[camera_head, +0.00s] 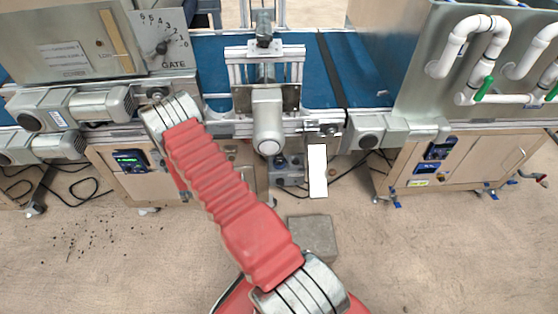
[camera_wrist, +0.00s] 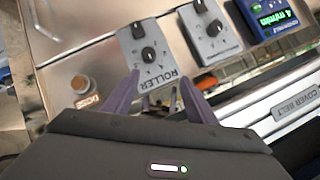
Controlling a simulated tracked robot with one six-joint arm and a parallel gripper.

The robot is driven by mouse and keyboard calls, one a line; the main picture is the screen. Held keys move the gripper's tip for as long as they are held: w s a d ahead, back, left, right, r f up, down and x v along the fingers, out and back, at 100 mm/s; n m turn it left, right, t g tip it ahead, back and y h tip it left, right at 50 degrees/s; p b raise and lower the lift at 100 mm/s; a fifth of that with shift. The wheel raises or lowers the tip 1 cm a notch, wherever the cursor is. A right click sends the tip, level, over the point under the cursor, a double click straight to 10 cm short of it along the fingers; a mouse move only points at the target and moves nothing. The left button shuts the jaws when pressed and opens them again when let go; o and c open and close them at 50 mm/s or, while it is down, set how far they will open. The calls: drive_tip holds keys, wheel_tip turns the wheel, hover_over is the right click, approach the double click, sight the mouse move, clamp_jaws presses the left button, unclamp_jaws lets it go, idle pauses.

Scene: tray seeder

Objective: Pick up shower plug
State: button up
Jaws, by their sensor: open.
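My gripper (camera_wrist: 159,78) shows in the wrist view with its two purple fingers spread apart and nothing clearly held between them. It is in front of a metal control panel, its fingertips near the lower part of a grey knob plate marked ROLLER (camera_wrist: 150,55). I cannot make out a shower plug for certain in either view. A small grey part (camera_wrist: 173,102) shows between the fingers, too small to identify. In the head view my red arm reaches up to the left machine, and its wrist and gripper are hidden there.
The wrist view also shows a second knob plate (camera_wrist: 212,42), a green-lit display (camera_wrist: 275,18), a round brownish button (camera_wrist: 80,84) and a COVER BELT label (camera_wrist: 296,103). In the head view, white pipes (camera_head: 482,25) stand right, a grey block (camera_head: 313,236) lies on the floor, and black cables (camera_head: 90,190) lie left.

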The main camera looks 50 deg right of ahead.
drive_tip(key=s+d+f+h, duration=0.4)
drive_tip(key=s+d+f, duration=0.9)
drive_tip(key=f, duration=0.2)
drive_tip(key=s+d+f+n+t+h, duration=0.1)
drive_tip(key=s+d+n, duration=0.3)
drive_tip(key=s+d, duration=0.8)
drive_tip(key=shift+s+f+t+h, duration=0.2)
drive_tip(key=shift+s+t+h, duration=0.3)
drive_tip(key=shift+s+h, duration=0.45)
drive_tip(key=shift+d, duration=0.2)
drive_tip(key=x, duration=0.8)
drive_tip(key=shift+w+d+f, duration=0.1)
drive_tip(key=shift+w, duration=0.05)
drive_tip(key=shift+w+d, duration=0.1)
drive_tip(key=shift+x, duration=2.5)
